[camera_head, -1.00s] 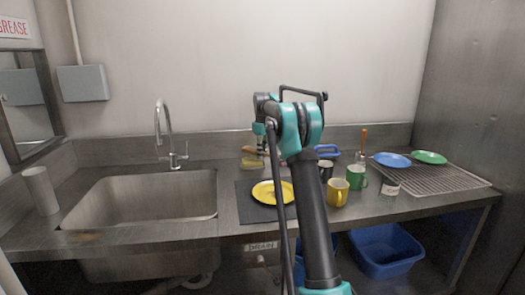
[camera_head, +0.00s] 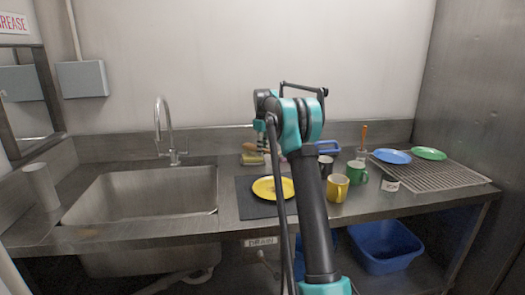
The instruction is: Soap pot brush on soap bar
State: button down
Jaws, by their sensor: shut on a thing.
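My gripper (camera_head: 262,143) is small in view and partly hidden behind my own arm, at the back of the counter right of the sink. It is shut on the pot brush (camera_head: 249,147), whose light wooden handle sticks out to its left. The brush's head is not clearly visible. The yellowish soap bar (camera_head: 252,160) sits in a small dish at the back of the counter, just below the brush in the picture. I cannot tell whether the brush touches the soap.
A yellow plate (camera_head: 268,188) lies on a dark mat (camera_head: 247,208). Mugs, including a yellow mug (camera_head: 337,188) and a green mug (camera_head: 358,175), stand to the right. A wire rack (camera_head: 435,177) holds a blue plate (camera_head: 391,157) and a green plate (camera_head: 429,154). The sink (camera_head: 150,195) is at left.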

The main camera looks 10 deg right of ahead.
jog(key=shift+f, duration=0.55)
dwell(1.2)
jog(key=shift+r, duration=0.1)
jog(key=shift+r, duration=3.45)
jog(key=shift+f, duration=0.1)
jog(key=shift+f, duration=3.4)
